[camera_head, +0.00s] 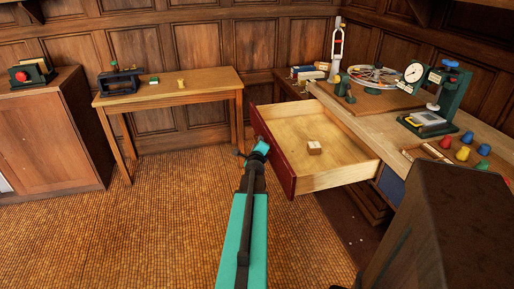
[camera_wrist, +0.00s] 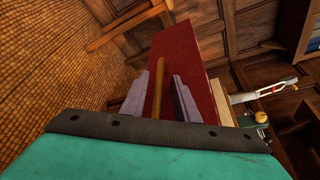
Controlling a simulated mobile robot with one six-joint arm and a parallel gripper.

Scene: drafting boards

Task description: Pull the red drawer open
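The red drawer (camera_head: 274,157) stands well out from the workbench at the right, its light wooden inside in plain view. Its red front also fills the middle of the wrist view (camera_wrist: 200,75). A brown wooden bar handle (camera_wrist: 157,88) runs along that front. My gripper (camera_wrist: 162,92) is at the front, with its two grey fingers apart, one on each side of the handle. Gaps show between the handle and the fingers, so it does not look clamped. In the head view my arm reaches the front from below, and the fingers are mostly hidden.
A small pale block (camera_head: 314,148) lies in the drawer. A blue drawer front (camera_head: 391,185) is beside it, under the workbench (camera_head: 363,118) that bears instruments and coloured pegs. A wooden table (camera_head: 205,84) and a cabinet (camera_head: 45,145) stand left. The tiled floor (camera_head: 150,225) before them is clear.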

